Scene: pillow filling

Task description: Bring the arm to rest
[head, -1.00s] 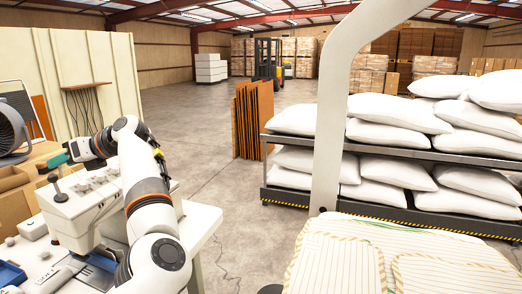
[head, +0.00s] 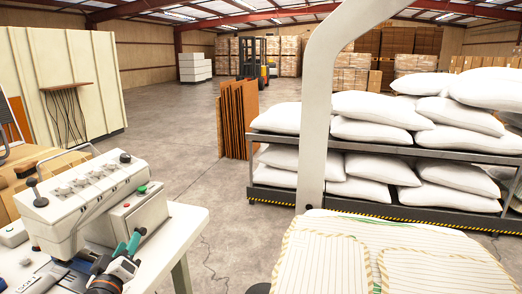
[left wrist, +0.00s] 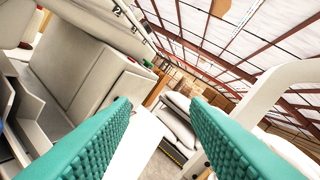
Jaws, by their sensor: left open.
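My left gripper (head: 130,245) is low at the left in the head view, with teal fingertips in front of a grey control box. In the left wrist view its two ribbed teal fingers (left wrist: 160,110) stand apart with nothing between them. Most of my left arm is out of the head view. My right gripper is not in view.
The control box (head: 138,215) and a larger white machine with knobs (head: 85,195) stand on a white table (head: 185,240). Striped fabric (head: 330,262) lies at the lower right. White pillows fill a two-level rack (head: 400,205). Open floor lies between.

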